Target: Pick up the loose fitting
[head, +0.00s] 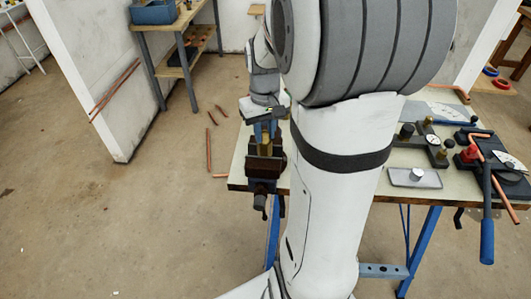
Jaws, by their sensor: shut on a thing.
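My gripper (265,127) points down at the left end of the workbench, directly above a dark vise (263,168). It is shut on a small brass-coloured piece (265,142), seemingly the fitting; the fingers and my arm cover part of it. The piece is low over the vise jaws, and I cannot tell whether it touches them or sits between them.
My arm hides the bench middle. On the bench's right are a grey tray (415,178) with a round white piece, a dark block with knobs (424,148) and a blue-handled pipe bender (487,215).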

